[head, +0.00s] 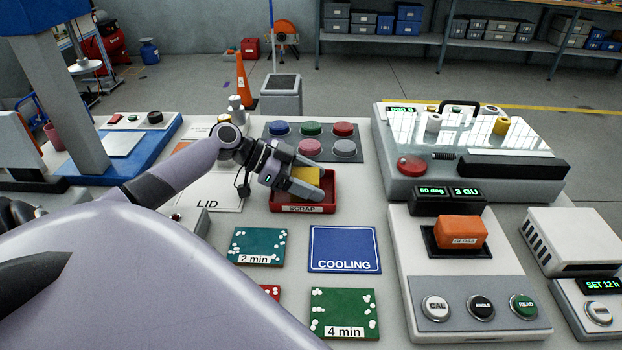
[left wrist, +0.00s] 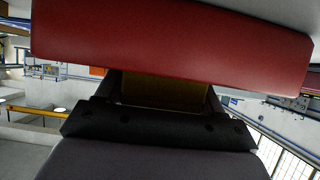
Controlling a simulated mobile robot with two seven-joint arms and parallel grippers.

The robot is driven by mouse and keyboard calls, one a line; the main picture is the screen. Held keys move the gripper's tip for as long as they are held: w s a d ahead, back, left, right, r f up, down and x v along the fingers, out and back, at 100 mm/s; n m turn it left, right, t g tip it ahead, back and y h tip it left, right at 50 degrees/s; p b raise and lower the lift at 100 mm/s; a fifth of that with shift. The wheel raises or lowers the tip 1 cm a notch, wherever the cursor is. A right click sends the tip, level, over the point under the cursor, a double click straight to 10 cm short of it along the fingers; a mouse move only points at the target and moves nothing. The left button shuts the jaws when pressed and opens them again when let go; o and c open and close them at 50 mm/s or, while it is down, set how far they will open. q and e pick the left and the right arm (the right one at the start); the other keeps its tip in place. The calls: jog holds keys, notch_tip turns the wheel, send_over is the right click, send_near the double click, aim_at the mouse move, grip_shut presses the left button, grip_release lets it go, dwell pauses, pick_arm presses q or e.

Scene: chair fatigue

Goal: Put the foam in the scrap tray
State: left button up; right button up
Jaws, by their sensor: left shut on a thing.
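The foam (head: 305,178) is a yellow block between the fingers of my left gripper (head: 308,184). My left gripper is shut on it at the red scrap tray (head: 322,206), which carries a "SCRAP" label on its front. The foam is over or inside the tray; its underside is hidden, so I cannot tell whether it touches the tray floor. In the left wrist view the foam (left wrist: 165,94) shows as a dark yellow patch, and the red tray wall (left wrist: 170,45) fills the upper part. My right gripper is not in view.
Several coloured round lids (head: 311,129) sit on a grey plate behind the tray. A blue "COOLING" mat (head: 344,244) and green "2 min" (head: 257,240) and "4 min" (head: 343,308) mats lie in front. A large grey instrument (head: 388,168) stands to the right.

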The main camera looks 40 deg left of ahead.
pick_arm(q)
jog(key=o, duration=0.7)
jog(key=shift+o, duration=0.2)
jog(key=b+v, duration=0.1)
jog(key=v, duration=1.1)
jog(key=shift+d, duration=0.1)
